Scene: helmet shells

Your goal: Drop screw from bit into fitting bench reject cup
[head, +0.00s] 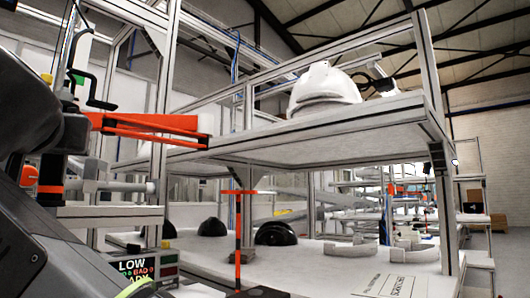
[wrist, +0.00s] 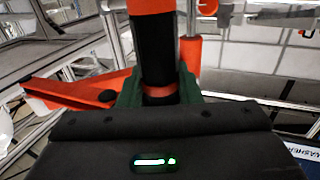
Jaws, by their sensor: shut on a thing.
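In the wrist view my gripper (wrist: 158,92) has dark green fingers, shut around an upright black driver (wrist: 157,50) with orange bands. A driver-like black and orange shaft also shows at the left of the head view (head: 50,180), beside my dark arm. An orange arm (head: 150,125) reaches right from there; an orange arm also shows at left in the wrist view (wrist: 70,92). The bit's tip and any screw on it are hidden. I cannot make out a reject cup with certainty.
A white helmet shell (head: 325,88) sits on the raised shelf (head: 300,130). Black shells (head: 275,233) lie on the lower bench below. An orange and black striped post (head: 238,235) stands in front. A box with a LOW/BAD label (head: 145,270) is at lower left.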

